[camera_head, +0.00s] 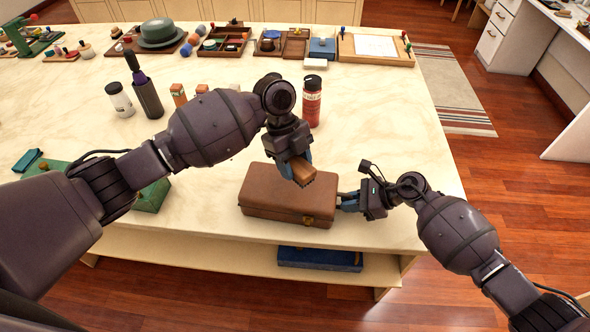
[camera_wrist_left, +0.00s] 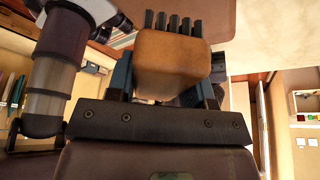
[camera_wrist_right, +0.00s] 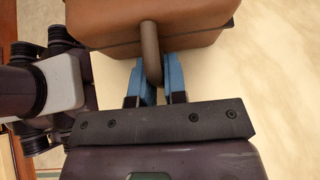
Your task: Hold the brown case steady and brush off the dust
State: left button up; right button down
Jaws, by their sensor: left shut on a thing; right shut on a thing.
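The brown case (camera_head: 268,190) lies flat and closed on the marble tabletop near the front edge, with a brass clasp on its front. My right gripper (camera_head: 347,201) is at the case's right end. In the right wrist view its blue fingers (camera_wrist_right: 156,80) are shut on the brown handle (camera_wrist_right: 151,50) of the case (camera_wrist_right: 190,22). My left gripper (camera_head: 298,165) is above the right part of the case, shut on a wooden brush (camera_head: 302,170). In the left wrist view the brush (camera_wrist_left: 172,62) has dark bristle tufts. I cannot tell whether the bristles touch the lid. No dust is clearly visible.
A green case (camera_head: 152,196) lies at left, partly behind my left arm. A red bottle (camera_head: 312,101), a dark bottle (camera_head: 146,95) and a white jar (camera_head: 119,100) stand behind. Trays line the back. A blue case (camera_head: 318,259) sits on the shelf below. Tabletop right of the red bottle is clear.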

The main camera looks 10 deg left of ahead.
pick_arm(q)
jog(key=shift+r, duration=1.1)
pick_arm(e)
jog(key=c, duration=1.1)
grip_release()
jog(key=w+v, duration=0.1)
jog(key=v, duration=1.1)
jog(key=shift+s, duration=0.5)
